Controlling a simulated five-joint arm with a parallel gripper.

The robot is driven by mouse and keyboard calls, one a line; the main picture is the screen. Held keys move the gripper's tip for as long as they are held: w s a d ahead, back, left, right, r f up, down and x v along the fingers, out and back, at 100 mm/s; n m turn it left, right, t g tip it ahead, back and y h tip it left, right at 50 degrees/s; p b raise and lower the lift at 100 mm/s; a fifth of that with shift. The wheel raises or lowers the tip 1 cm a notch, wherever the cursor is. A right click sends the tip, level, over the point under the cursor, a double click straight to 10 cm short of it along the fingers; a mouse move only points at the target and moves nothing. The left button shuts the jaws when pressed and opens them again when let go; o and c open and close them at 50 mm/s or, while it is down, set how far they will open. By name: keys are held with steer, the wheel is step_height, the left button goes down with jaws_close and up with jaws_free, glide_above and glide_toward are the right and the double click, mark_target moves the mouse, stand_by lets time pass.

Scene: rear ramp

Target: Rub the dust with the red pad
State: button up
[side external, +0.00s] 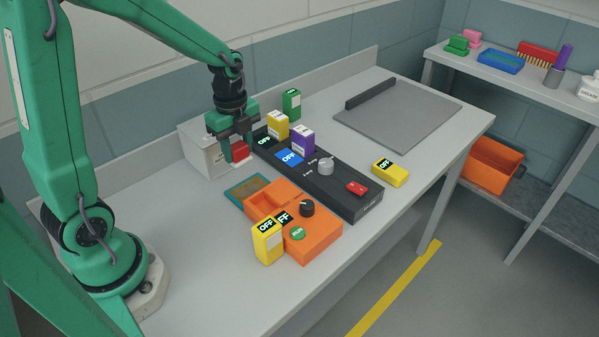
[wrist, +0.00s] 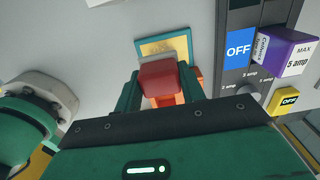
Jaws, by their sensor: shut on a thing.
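My gripper (side external: 237,147) is shut on the red pad (side external: 240,152), holding it between the two fingers beside a pale grey box. In the wrist view the red pad (wrist: 158,78) sits between the green fingers, with a grey layer along its far edge. The pad appears above the bench and apart from the patch.
An orange box (side external: 317,241) with a black knob stands beside the patch, with a yellow OFF block (side external: 267,242). A long black panel (side external: 345,198) carries switches and blocks. The pale box (side external: 203,155) stands near my gripper. The bench's front left is clear.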

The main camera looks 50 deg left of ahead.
steer(key=shift+f, duration=0.25)
steer(key=shift+f, duration=0.15)
